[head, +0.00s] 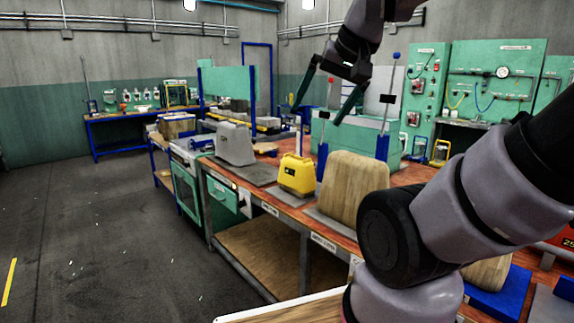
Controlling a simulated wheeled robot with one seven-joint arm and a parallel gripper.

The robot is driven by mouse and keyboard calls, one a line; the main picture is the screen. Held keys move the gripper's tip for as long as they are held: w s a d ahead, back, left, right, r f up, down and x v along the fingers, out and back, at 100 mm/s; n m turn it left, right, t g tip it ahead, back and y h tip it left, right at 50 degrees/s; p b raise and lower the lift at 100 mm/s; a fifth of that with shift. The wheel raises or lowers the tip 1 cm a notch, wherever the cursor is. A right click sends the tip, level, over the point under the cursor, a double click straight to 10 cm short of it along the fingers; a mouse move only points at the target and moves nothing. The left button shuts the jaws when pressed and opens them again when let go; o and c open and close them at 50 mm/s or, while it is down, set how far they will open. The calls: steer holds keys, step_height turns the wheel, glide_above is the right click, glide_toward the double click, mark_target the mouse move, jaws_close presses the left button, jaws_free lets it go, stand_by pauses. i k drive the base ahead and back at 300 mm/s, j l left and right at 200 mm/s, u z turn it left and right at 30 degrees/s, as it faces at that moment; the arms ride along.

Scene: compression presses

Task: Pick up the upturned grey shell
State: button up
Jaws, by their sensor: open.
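A grey shell (235,145) stands on a dark grey mat at the left end of the red-brown bench. It is narrower at the top and wider at the bottom, and its inside does not show. My gripper (316,115) is up in the air to the right of the shell in the picture. Its two dark green fingers are spread wide and point down, with nothing between them. The gripper is apart from the shell.
A yellow case (297,174) and a wooden block (353,188) stand on the bench right of the shell. Green machines with blue upright posts (382,148) stand behind them. My arm hides the bench's right part.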

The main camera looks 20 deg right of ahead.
mark_target(234, 145)
steer(key=i+j+u, duration=0.35)
steer(key=i, duration=0.45)
steer(key=i+u, duration=0.4)
steer(key=i, duration=0.45)
steer(key=i+z, duration=0.25)
steer(key=i, duration=0.25)
steer(key=i+j+z, duration=0.25)
steer(key=i, duration=0.25)
steer(key=i+j+z, duration=0.25)
steer(key=i, duration=0.2)
steer(key=i+j+z, duration=0.2)
steer(key=z, duration=0.2)
steer(key=i+j+z, duration=0.55)
steer(key=j+z, duration=0.25)
steer(key=i+j+z, duration=0.15)
steer(key=j+z, duration=0.3)
steer(key=l, duration=0.1)
